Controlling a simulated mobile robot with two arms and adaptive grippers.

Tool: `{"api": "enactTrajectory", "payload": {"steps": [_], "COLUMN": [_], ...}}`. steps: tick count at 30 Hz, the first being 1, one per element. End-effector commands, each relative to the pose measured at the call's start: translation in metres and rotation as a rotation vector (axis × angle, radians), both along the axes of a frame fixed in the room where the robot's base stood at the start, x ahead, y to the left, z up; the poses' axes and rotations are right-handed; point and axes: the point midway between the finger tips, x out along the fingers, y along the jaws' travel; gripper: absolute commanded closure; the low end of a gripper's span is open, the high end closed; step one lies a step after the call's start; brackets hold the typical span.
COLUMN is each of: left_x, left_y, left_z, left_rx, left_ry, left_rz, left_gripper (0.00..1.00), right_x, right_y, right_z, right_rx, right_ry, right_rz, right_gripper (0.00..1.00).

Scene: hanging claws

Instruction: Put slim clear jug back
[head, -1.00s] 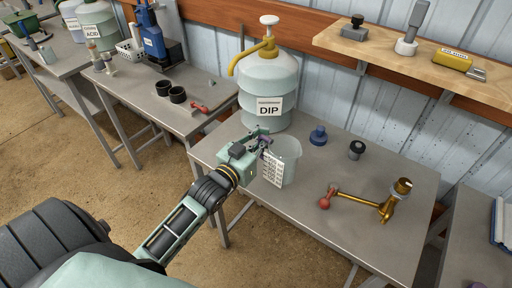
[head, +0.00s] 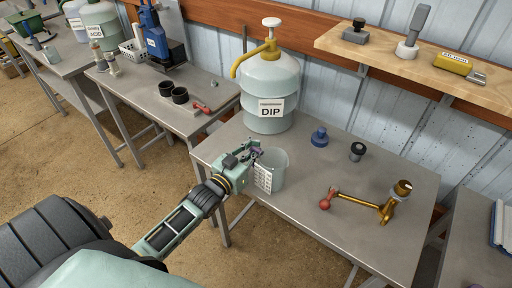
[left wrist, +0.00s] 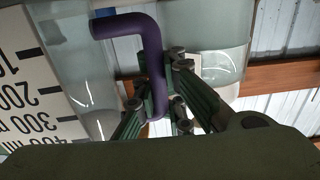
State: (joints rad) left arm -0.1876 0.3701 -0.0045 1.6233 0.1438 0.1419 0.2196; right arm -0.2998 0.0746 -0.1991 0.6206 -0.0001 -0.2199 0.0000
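The slim clear jug (head: 279,171) is upright at the left front of the middle table, with a white scale panel on its side. I cannot tell whether its base touches the tabletop. My left gripper (head: 256,153) is at its left side. In the left wrist view the jug (left wrist: 75,60) is at left, its black scale marks upside down. Its purple handle (left wrist: 125,24) runs down between the fingers of my left gripper (left wrist: 158,88), which are closed around it. My right gripper is not in view.
A large DIP container (head: 268,83) with a yellow pump stands behind the jug. A blue stopper (head: 319,137), a black-topped knob (head: 357,151) and a brass tap with red handle (head: 385,210) are to the right.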

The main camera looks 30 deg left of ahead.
Motion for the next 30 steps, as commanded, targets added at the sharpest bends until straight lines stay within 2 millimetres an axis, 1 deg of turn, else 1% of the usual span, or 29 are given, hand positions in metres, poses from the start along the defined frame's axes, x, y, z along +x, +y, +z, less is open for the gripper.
{"api": "enactTrajectory", "payload": {"steps": [1, 9, 11, 22, 26, 30], "left_x": [0.000, 0.000, 0.000, -0.002, -0.018, -0.046], "left_y": [0.000, 0.000, 0.000, 0.000, 0.000, 0.002], "left_z": [-0.001, -0.001, -0.001, 0.002, -0.001, -0.002], "left_rx": [0.000, 0.000, 0.000, 0.000, 0.000, 0.000], "left_ry": [0.001, 0.001, 0.001, 0.002, 0.005, 0.006], "left_rz": [0.000, 0.000, 0.000, 0.000, -0.001, 0.000], "left_gripper": [1.00, 0.76, 0.72, 0.72, 0.72, 0.72], "right_x": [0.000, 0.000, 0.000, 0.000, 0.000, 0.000], "right_y": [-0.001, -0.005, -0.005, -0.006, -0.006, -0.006], "right_z": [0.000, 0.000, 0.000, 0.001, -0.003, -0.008], "right_rx": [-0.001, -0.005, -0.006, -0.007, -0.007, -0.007], "right_ry": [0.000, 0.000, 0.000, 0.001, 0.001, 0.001], "right_rz": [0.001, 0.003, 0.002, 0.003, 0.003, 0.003], "right_gripper": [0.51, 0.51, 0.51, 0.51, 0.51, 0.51]}}
